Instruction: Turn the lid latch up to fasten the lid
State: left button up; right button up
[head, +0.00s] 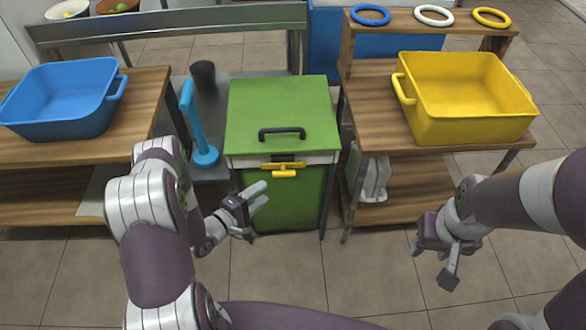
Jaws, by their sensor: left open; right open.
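The green press (285,205) stands in the middle, its green lid (282,100) lying flat on top with a black handle (282,132) near the front edge. The yellow lid latch (284,169) is on the front, just below the lid edge; a short yellow tab hangs down from its crossbar. My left gripper (262,195) is open and empty, just left of and below the latch, in front of the press. My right gripper (432,267) is open and empty, low at the right, away from the press.
A wooden table with a blue basin (65,98) stands at the left. A wooden table with a yellow basin (463,97) stands at the right. A light-blue upright handle (194,122) and a dark cup (204,76) are left of the press. The floor in front is clear.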

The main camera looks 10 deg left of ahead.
aim_at(287, 173)
pick_arm(q)
jog(key=x, duration=0.4)
jog(key=b+x, duration=0.1)
jog(key=x, duration=0.6)
jog(key=shift+w+f+b, duration=0.35)
jog(key=shift+b, duration=0.05)
jog(key=shift+w, duration=0.2)
jog(key=shift+r, duration=0.1)
grip_shut()
